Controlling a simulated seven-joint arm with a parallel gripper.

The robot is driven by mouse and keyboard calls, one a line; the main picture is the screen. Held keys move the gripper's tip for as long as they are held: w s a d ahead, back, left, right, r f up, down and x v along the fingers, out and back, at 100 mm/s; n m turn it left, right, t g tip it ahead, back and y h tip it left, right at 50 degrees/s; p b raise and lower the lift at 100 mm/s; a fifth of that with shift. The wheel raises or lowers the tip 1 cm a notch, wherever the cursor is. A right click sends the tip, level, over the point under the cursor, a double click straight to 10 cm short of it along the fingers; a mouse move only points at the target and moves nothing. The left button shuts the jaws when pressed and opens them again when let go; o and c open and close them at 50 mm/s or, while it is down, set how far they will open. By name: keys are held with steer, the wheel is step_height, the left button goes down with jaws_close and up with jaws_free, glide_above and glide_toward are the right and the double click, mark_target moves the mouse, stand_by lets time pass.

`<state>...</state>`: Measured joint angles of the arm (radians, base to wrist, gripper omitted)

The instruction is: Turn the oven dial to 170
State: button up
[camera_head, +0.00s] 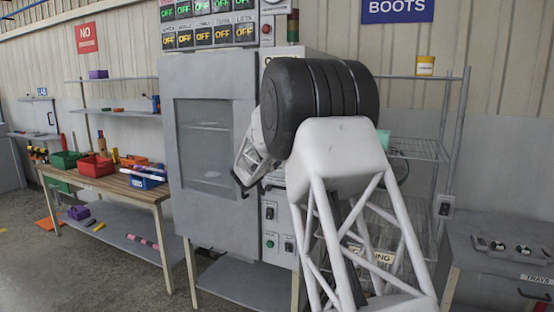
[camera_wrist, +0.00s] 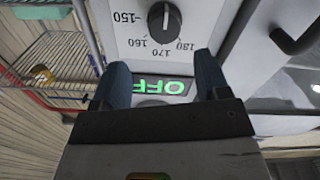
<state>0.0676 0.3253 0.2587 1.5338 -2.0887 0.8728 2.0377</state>
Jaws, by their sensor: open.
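The oven (camera_head: 240,70) is a tall grey cabinet with a windowed door in the head view. Its dial (camera_wrist: 164,22) is a dark round knob at the top of the wrist view, on a white panel. A pale pointer line shows on it; I cannot tell its exact setting. Marks 150, 160, 170 and 180 curve around the visible side. A green OFF display (camera_wrist: 163,87) appears upside down below the dial. My gripper (camera_wrist: 162,66) is open and empty, its dark fingers apart on either side of the display, short of the dial. My arm hides the dial in the head view.
A dark handle (camera_wrist: 298,30) stands right of the panel in the wrist view. A wire rack (camera_head: 418,150) is right of the oven. A wooden table (camera_head: 130,186) with bins stands left. A grey drawer cabinet (camera_head: 500,262) is at the right.

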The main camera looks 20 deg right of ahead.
steer(key=shift+w+f, duration=0.1)
steer(key=shift+w, duration=0.3)
steer(key=shift+x, duration=3.85)
steer(key=c, duration=0.9)
